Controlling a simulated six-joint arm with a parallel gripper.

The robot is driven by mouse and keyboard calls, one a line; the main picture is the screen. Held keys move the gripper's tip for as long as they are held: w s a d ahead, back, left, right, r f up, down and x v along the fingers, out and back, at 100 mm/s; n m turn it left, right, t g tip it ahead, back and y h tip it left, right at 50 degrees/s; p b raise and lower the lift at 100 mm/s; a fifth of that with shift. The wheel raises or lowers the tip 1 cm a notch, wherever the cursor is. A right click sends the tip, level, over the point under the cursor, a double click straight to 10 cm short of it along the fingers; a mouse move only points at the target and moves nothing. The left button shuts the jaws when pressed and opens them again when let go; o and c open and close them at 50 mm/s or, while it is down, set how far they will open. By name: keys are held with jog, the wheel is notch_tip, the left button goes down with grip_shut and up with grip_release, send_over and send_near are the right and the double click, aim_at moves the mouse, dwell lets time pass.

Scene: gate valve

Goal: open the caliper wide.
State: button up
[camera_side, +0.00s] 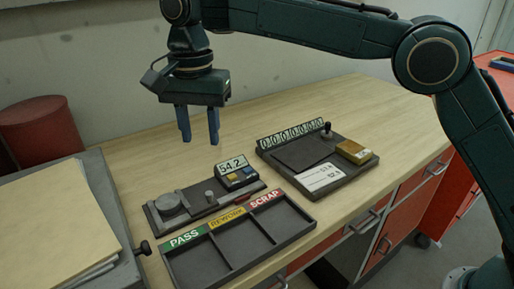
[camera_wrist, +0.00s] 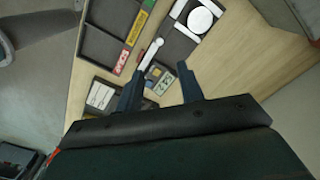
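The caliper (camera_side: 190,205) looks like a dark flat fixture on the bench, with a round grey disc at its left end and a small upright knob near its middle. Its display (camera_side: 231,167) reads about 54.2 and has yellow and blue buttons. The caliper's disc end also shows at the top of the wrist view (camera_wrist: 200,20), with the display lower down near the fingertips. My gripper (camera_side: 200,141) hangs above and behind the caliper, fingers pointing down, apart and empty. Its two fingers (camera_wrist: 160,80) also show in the wrist view. I cannot tell exactly how far the jaws are apart.
A sorting tray (camera_side: 294,225) labelled PASS, REWORK and SCRAP lies in front of the caliper. A dark board (camera_side: 340,182) with number tiles, a small black post and a brass block (camera_side: 354,151) stands right. A grey case (camera_side: 98,180) with papers is left. Bench behind is clear.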

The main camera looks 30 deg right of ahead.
aim_at(209, 193)
jog(key=shift+f, duration=0.15)
jog(key=shift+f, duration=6.75)
jog(key=shift+c, duration=0.5)
grip_shut()
